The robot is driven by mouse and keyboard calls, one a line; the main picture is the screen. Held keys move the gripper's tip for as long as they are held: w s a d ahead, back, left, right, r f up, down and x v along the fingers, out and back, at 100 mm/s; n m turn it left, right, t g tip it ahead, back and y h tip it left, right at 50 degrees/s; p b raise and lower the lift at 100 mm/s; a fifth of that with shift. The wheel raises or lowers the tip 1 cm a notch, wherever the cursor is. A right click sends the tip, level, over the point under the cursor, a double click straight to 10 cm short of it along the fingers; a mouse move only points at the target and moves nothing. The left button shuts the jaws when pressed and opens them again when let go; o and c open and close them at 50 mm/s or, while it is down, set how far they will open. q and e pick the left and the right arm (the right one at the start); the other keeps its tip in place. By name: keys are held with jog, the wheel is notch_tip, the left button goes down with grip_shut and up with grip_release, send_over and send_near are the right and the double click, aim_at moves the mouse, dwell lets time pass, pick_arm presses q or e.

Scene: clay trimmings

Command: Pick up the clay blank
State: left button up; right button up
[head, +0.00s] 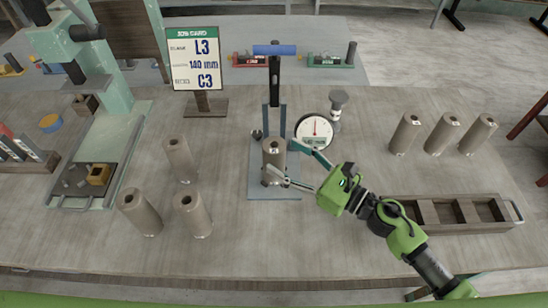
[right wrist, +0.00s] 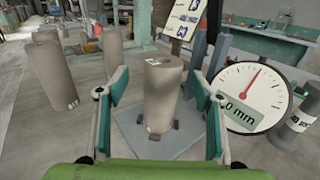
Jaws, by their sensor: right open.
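A grey-brown clay blank (head: 274,160) stands upright on the grey plate (head: 262,192) of a gauge stand at the middle of the table. In the right wrist view the same blank (right wrist: 162,98) shows a small pale label and stands between the fingers. My right gripper (head: 281,157) is open, with one finger on either side of the blank; in the wrist view gaps show between both fingers and it. Similar blanks stand at left (head: 178,160), (head: 139,213), (head: 192,215) and at right (head: 405,134), (head: 441,134), (head: 478,135). My left gripper is out of view.
A round dial gauge (head: 314,131) stands just right of the stand, near the right gripper. A job card (head: 195,60) reads L3, 140 mm, C3. A wooden compartment tray (head: 440,213) lies at the right front. A green press (head: 110,130) stands at left. The front middle is clear.

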aim_at(273, 148)
jog(key=shift+w+a+r+p, duration=0.2)
jog(key=shift+w+a+p, duration=0.1)
jog(key=shift+w, duration=0.05)
jog(key=p+x, duration=0.1)
jog(key=x, duration=0.2)
jog(key=shift+w+f, duration=0.1)
jog(key=shift+w, duration=0.15)
jog(key=shift+w+a+f+p, duration=0.15)
jog(key=shift+w+a+p, duration=0.15)
jog(key=shift+a, duration=0.1)
jog(key=shift+s+d, duration=0.1)
jog(key=c, duration=1.7)
grip_shut()
